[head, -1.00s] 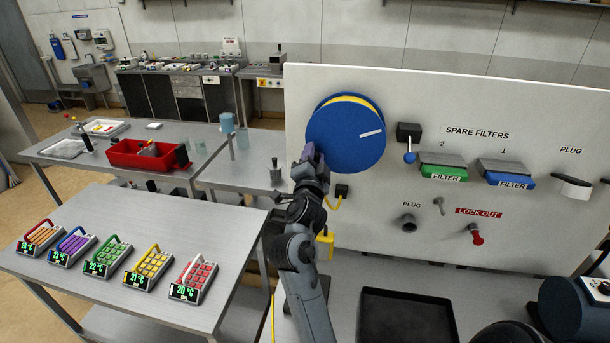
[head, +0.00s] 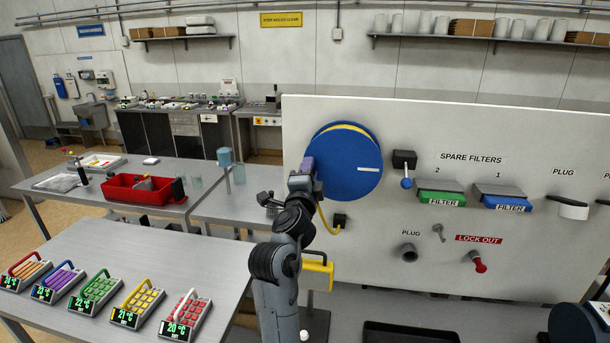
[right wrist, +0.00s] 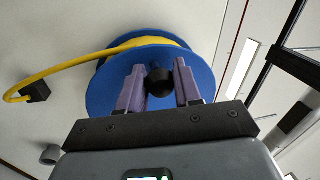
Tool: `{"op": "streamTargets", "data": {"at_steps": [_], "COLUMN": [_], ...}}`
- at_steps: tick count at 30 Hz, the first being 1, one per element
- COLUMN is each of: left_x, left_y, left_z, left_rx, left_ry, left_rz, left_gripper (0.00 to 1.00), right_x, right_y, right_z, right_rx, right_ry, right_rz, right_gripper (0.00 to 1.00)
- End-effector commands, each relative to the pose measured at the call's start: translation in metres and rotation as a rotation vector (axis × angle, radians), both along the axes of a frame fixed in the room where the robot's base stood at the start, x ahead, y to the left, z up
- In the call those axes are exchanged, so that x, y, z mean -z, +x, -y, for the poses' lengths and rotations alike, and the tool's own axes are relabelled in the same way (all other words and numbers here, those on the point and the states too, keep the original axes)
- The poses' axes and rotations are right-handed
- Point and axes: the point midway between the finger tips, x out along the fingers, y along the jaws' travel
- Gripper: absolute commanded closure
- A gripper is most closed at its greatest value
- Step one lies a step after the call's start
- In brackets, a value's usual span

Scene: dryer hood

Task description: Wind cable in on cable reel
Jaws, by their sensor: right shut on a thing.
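The cable reel (head: 345,172) is a blue disc with a white mark, mounted on the white panel. Yellow cable (head: 346,127) shows wound behind its front disc. A yellow length runs from the reel to a black fitting (head: 340,220) on the panel below, also clear in the right wrist view (right wrist: 60,70). My right gripper (head: 305,170) is at the reel's left edge. In the right wrist view its purple fingers (right wrist: 160,85) are closed on the reel's black knob (right wrist: 159,82). My left gripper is not in view.
The panel carries a blue-tipped lever (head: 406,170), green and blue filters (head: 440,198), plugs and a red lock-out knob (head: 479,265) right of the reel. A yellow part (head: 318,270) is beside my right arm. Tables with a red bin (head: 145,190) and several handled blocks stand left.

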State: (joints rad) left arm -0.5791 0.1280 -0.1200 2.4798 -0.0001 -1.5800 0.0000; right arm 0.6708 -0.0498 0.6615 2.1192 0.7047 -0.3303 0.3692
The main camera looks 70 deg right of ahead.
Motion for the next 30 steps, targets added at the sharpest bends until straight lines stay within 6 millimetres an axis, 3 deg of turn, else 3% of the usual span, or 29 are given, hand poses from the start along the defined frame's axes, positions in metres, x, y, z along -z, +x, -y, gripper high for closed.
{"op": "streamTargets", "data": {"at_steps": [6, 7, 11, 23, 30], "left_x": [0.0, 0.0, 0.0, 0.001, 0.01], "left_y": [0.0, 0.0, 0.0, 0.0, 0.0], "left_z": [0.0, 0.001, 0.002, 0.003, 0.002], "left_rx": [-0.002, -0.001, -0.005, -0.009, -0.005], "left_ry": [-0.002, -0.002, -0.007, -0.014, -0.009], "left_rz": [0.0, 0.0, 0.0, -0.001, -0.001], "left_gripper": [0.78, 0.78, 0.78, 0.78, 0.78], "right_x": [-0.002, -0.002, -0.002, 0.001, 0.009], "right_y": [-0.001, -0.001, -0.001, -0.001, -0.005], "right_z": [0.0, 0.0, 0.0, -0.006, -0.037], "right_rx": [0.002, 0.002, 0.001, -0.001, -0.003], "right_ry": [-0.003, -0.003, -0.003, -0.002, -0.001], "right_rz": [0.004, 0.004, 0.003, 0.002, 0.003], "right_gripper": [1.0, 0.62, 0.43, 0.43, 0.43]}}
